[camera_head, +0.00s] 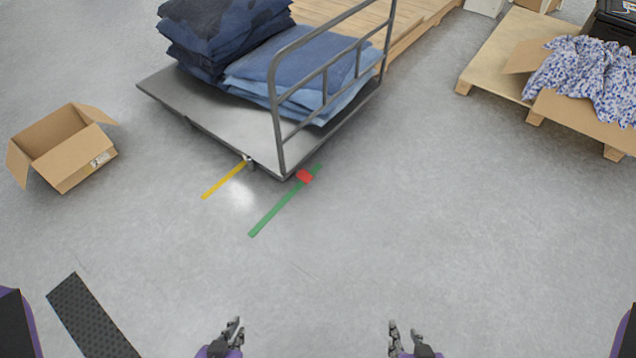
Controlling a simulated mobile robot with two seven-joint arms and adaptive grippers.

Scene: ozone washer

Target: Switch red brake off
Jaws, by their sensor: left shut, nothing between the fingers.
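The red brake (304,177) is a small red pedal at the near right corner of the grey platform cart (222,108), low by the floor, beside the foot of the rail. From this angle I cannot tell its on or off position. My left gripper (236,326) is at the bottom edge of the view, shut and empty, well short of the cart. My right gripper (400,332) is at the bottom edge, right of the left one, also far from the brake. Its fingers are too small and foreshortened to tell whether they are open.
Folded blue garments (300,72) are stacked on the cart. Yellow tape (224,180) and green tape (280,207) mark the floor. An open cardboard box (72,160) stands left; a wooden pallet (497,62) with a box of cloth (580,78) stands right. A dark mat (88,315) lies lower left.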

